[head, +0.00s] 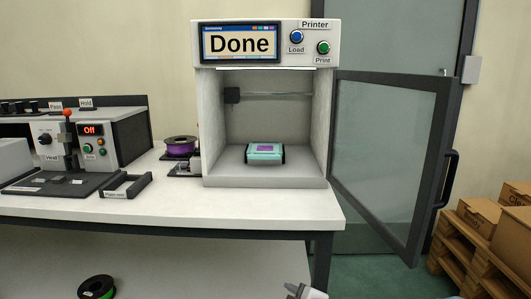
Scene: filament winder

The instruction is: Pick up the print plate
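The print plate (252,157) lies flat on the floor of the open printer chamber. It looks teal with dark ends, and a purple square piece (264,148) sits on top of it. A small part of what looks like my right gripper (296,290) shows at the bottom edge, well below and in front of the printer and apart from the plate. Its fingers are too cut off to tell whether they are open. My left gripper is not in view.
The printer (208,130) screen reads "Done". Its glass door (385,150) stands open to the right. A dark plate rest (126,186), a purple spool (181,146) and a winder (100,138) stand left on the bench. Boxes on a pallet (470,235) are at right.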

